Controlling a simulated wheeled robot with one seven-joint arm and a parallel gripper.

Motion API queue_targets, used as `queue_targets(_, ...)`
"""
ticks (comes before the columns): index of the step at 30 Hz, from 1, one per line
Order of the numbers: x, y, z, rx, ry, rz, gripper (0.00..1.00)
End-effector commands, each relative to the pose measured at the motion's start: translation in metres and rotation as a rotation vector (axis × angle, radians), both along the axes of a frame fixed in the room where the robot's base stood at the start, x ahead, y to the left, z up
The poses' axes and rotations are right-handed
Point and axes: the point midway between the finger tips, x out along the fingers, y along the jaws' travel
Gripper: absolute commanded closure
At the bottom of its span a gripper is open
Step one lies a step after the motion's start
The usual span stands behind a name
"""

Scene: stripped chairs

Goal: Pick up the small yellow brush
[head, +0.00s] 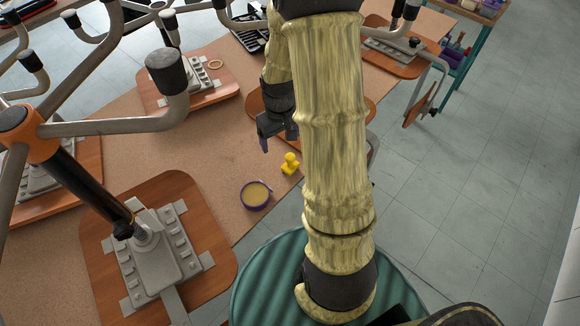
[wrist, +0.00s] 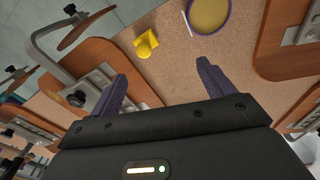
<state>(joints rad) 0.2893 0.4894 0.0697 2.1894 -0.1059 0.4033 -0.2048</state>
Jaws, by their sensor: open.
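The small yellow brush (head: 290,163) stands on the tan work surface, just left of my arm in the head view. It also shows in the wrist view (wrist: 146,43), beyond the fingertips and nearer the left finger. It looks like a stubby block with a rounded knob. My gripper (head: 276,143) is behind and to the left of my arm in the head view, near the brush but apart from it. In the wrist view my gripper (wrist: 162,70) has its two purple fingers spread wide with nothing between them.
A purple-rimmed round dish (head: 256,207) with tan contents sits close to the brush. A stripped chair seat (head: 215,265) with a metal plate lies at the front left. Bent metal chair legs (head: 110,127) rise at the left. The tan surface (head: 190,155) left of the brush is bare.

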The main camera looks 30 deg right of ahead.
Motion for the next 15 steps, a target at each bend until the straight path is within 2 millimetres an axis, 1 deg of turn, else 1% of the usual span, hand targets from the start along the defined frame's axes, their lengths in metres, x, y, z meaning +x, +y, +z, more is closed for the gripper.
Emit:
queue_targets(1, 0.006, -0.013, -0.019, 0.007, 0.019, -0.002, 0.19)
queue_targets(3, 0.012, -0.026, -0.037, 0.013, 0.038, 0.007, 0.19)
queue_targets(6, 0.018, -0.039, -0.053, 0.019, 0.053, 0.014, 0.19)
queue_targets(9, 0.02, -0.044, -0.06, 0.023, 0.059, 0.019, 0.19)
queue_targets(15, 0.02, -0.044, -0.06, 0.023, 0.059, 0.021, 0.19)
